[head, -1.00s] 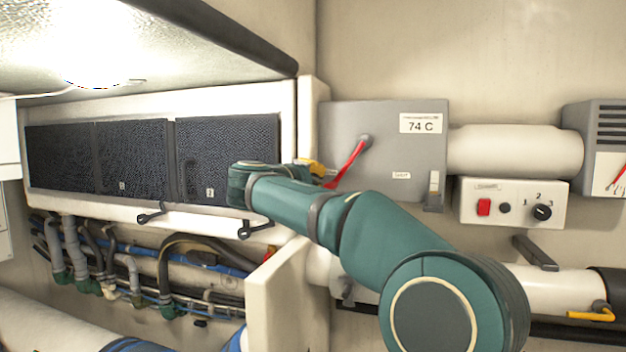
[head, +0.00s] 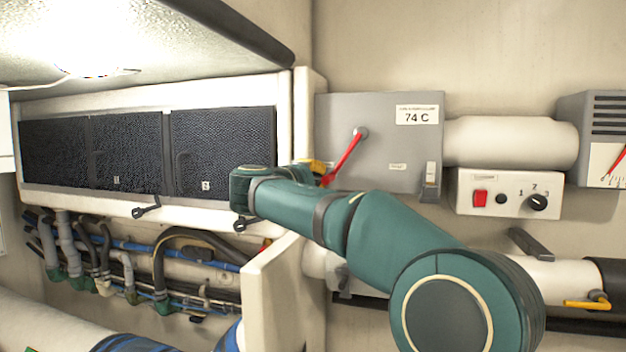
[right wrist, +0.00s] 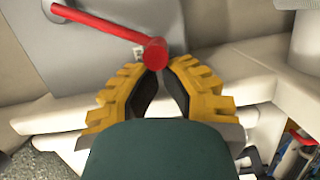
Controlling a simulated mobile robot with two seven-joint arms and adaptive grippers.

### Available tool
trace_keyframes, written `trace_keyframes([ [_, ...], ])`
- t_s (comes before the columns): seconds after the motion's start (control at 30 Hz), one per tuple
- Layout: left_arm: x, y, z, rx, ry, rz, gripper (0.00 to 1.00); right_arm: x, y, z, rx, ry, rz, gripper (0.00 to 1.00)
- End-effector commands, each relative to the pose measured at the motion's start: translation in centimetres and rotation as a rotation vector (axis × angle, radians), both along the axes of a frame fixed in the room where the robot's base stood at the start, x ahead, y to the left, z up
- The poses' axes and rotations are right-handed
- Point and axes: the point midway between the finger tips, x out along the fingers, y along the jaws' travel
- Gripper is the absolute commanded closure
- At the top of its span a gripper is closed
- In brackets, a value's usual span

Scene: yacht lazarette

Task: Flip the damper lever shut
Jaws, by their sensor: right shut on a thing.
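The red damper lever (head: 346,158) is pivoted on the front of a grey box (head: 385,150) marked 74 C. It slants down and to the left from its pivot. My right gripper (head: 318,168), with yellow fingers, is at the lever's lower end, and my wrist partly hides it. In the right wrist view the lever's round red end (right wrist: 155,55) sits between the yellow fingertips, which are closed on it. The lever's arm (right wrist: 95,20) runs from there toward the upper left. My left gripper is not in view.
A pale pipe (head: 510,142) leaves the box on the right. A control panel (head: 510,193) with a red switch and knob sits below it. Dark mesh panels (head: 130,155) line the left, above hoses. A cream upright panel (head: 270,295) stands below my forearm.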

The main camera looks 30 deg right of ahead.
Motion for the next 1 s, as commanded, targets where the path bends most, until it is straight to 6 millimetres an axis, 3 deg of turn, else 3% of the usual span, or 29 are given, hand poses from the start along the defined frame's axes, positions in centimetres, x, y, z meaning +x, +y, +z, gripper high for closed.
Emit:
trace_keyframes([
  [0.6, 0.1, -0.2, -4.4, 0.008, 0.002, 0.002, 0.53, -3.9, -3.4, -2.8, -0.279, 0.324, -0.009, 1.0],
  [1.0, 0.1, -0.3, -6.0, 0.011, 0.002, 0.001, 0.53, -7.3, -6.3, -3.0, -0.509, 0.591, -0.009, 1.0],
])
